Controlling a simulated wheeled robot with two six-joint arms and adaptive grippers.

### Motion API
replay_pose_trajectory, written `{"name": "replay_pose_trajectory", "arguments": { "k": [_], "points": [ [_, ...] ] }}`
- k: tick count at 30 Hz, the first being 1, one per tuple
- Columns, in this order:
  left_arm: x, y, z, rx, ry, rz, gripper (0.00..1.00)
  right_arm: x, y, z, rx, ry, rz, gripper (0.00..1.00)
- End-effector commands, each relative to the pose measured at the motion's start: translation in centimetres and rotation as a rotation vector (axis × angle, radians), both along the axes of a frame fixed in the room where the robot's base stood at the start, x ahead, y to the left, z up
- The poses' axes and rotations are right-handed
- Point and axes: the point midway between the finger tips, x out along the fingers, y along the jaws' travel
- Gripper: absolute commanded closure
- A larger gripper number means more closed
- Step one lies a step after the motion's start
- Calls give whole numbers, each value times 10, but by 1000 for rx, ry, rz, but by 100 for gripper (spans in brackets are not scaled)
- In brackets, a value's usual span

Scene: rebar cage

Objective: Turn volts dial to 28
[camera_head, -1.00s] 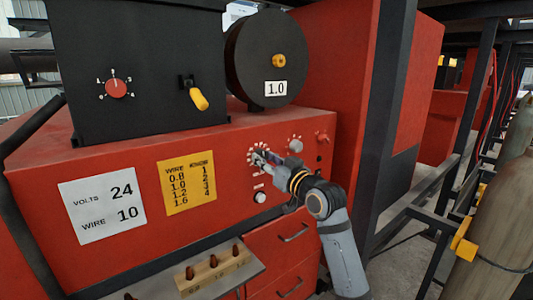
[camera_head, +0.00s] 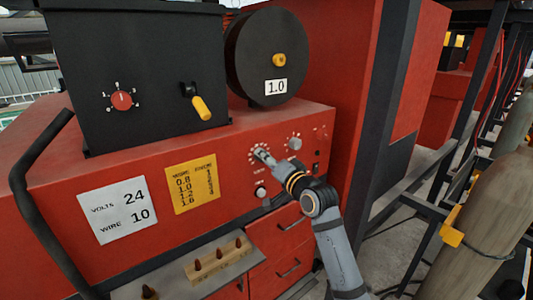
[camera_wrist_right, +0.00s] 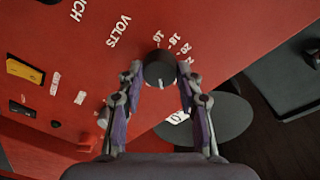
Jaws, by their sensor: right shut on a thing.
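The volts dial (camera_wrist_right: 159,69) is a dark round knob with a white pointer line on the red panel, beside the word VOLTS and a ring of printed numbers including 16, 18 and 20. In the wrist view my right gripper (camera_wrist_right: 160,74) has a fingertip on each side of the dial and is shut on it. In the head view the right gripper (camera_head: 266,158) is at the panel and covers much of the dial. The exact value under the pointer cannot be read. My left gripper is not in view.
A white card (camera_head: 118,209) reads VOLTS 24, WIRE 10. A yellow wire/knob chart (camera_head: 192,184) is beside it. Another knob (camera_head: 294,143) is close right of the gripper, and a round knob (camera_head: 261,192) is below. A spool (camera_head: 268,58) marked 1.0 stands above.

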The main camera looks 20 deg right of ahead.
Motion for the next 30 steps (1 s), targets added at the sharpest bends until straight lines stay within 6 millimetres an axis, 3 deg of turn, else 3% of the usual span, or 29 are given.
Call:
{"name": "replay_pose_trajectory", "arguments": {
  "k": [22, 23, 27, 30],
  "points": [
    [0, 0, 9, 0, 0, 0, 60, 0, 0, -3, 75, 34, 1, 96],
    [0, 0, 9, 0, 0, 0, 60, 0, 0, -3, 75, 34, 1, 60],
    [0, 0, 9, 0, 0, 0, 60, 0, 0, -2, 74, 32, 1, 41],
    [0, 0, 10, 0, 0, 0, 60, 0, 0, -1, 75, 31, 1, 41]
  ]
}}
